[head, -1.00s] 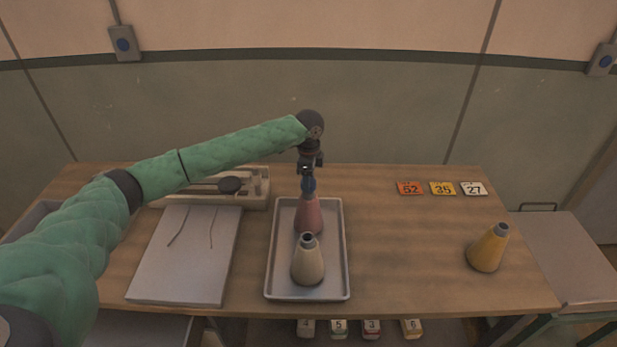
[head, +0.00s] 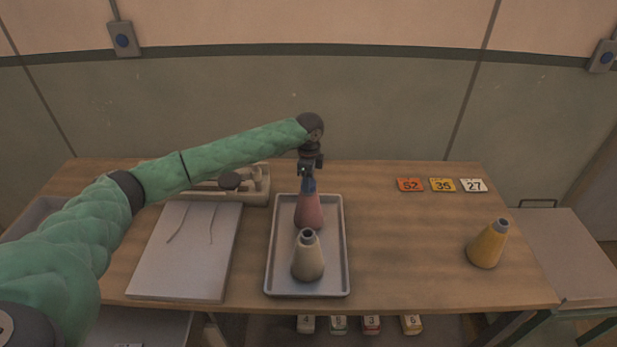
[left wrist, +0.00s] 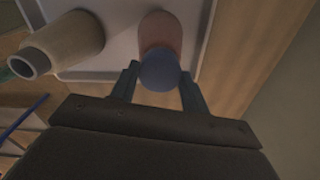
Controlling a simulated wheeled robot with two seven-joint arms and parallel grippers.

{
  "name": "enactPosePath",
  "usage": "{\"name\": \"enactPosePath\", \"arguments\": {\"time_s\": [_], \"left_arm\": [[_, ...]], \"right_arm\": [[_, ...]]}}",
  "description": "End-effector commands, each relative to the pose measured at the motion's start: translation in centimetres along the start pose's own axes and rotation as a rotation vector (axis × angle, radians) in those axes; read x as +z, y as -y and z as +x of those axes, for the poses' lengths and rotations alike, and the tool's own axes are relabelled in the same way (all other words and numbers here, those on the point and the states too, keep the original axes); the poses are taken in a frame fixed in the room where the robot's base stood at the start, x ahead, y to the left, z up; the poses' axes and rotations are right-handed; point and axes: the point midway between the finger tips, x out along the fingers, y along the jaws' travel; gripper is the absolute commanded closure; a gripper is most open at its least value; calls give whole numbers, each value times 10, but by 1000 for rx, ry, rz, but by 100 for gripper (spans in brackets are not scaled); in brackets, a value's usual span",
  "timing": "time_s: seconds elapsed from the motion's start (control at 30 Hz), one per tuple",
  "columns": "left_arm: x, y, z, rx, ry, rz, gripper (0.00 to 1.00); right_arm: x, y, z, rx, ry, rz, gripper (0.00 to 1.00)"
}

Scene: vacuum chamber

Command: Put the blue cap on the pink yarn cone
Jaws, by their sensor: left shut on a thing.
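The pink yarn cone (head: 309,212) stands upright in the back part of a metal tray (head: 344,262). The blue cap (head: 308,185) is at the top of the pink cone, in line with it. In the left wrist view the blue cap (left wrist: 160,72) covers part of the pink cone (left wrist: 160,32). My left gripper (head: 308,178) points down from above and is shut on the blue cap, one finger on each side of it. I cannot tell whether the cap is fully seated on the cone's tip. My right gripper is not in view.
A cream cone (head: 308,258) stands in the tray in front of the pink one. A yellow cone (head: 488,245) stands at the table's right. Number cards (head: 441,185) lie at the back right. A pale board (head: 187,255) lies left of the tray. The table between tray and yellow cone is clear.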

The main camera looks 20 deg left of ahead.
Motion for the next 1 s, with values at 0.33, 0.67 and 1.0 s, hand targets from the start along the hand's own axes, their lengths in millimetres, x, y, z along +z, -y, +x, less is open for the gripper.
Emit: {"name": "enactPosePath", "arguments": {"time_s": [0.33, 0.67, 1.0], "left_arm": [[0, 0, 9, 1, -1, 0, 45], [0, 0, 9, 0, 0, 0, 29], [0, 1, -20, -2, -2, 2, 29]], "right_arm": [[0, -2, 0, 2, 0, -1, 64], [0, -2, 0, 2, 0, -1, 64], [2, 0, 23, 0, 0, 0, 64]]}}
